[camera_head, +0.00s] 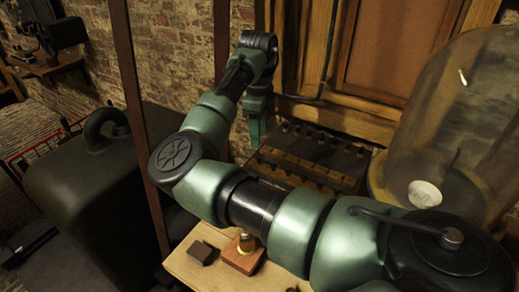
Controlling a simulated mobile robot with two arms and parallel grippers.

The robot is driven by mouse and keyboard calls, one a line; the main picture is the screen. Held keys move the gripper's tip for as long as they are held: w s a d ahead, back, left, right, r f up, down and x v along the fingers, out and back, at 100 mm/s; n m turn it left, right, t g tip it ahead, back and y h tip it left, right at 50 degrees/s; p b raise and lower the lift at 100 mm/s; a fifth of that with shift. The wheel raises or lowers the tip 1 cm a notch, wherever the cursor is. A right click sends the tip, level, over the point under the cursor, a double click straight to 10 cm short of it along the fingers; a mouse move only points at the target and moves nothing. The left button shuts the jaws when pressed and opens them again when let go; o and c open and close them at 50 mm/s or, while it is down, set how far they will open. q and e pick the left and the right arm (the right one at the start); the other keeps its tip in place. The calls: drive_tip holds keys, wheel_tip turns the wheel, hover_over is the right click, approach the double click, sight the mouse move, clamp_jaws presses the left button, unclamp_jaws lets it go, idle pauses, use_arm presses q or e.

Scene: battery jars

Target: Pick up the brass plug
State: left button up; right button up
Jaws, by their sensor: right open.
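A small brass plug (246,241) stands upright on a reddish wooden block (243,262) on a pale wooden tabletop, low in the middle of the view. My right arm crosses the picture from the lower right and partly overhangs this table. My right gripper (256,137) is open, pointing down in front of the back wall. It is well above and beyond the plug in the picture, apart from it. The gap between its fingers is hard to see from this angle. My left gripper is not in view.
A dark block (202,252) lies left of the plug. Dark battery jars with brass tops (320,142) stand in rows behind my arm. A glass dome (455,120) stands at the right. A large dark weight-like body (90,190) and a brown post (136,110) are at left.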

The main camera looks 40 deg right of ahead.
sight(259, 157)
drive_tip(key=shift+s+f, duration=0.1)
drive_tip(key=shift+f, duration=0.65)
wheel_tip(259, 157, down, 6)
drive_tip(key=shift+d+r+p, duration=0.1)
drive_tip(key=shift+r+p, duration=0.15)
drive_tip(key=shift+p, duration=0.65)
drive_tip(key=shift+f, duration=0.3)
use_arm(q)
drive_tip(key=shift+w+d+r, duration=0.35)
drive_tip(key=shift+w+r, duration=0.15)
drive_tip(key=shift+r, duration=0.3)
use_arm(e)
clamp_jaws()
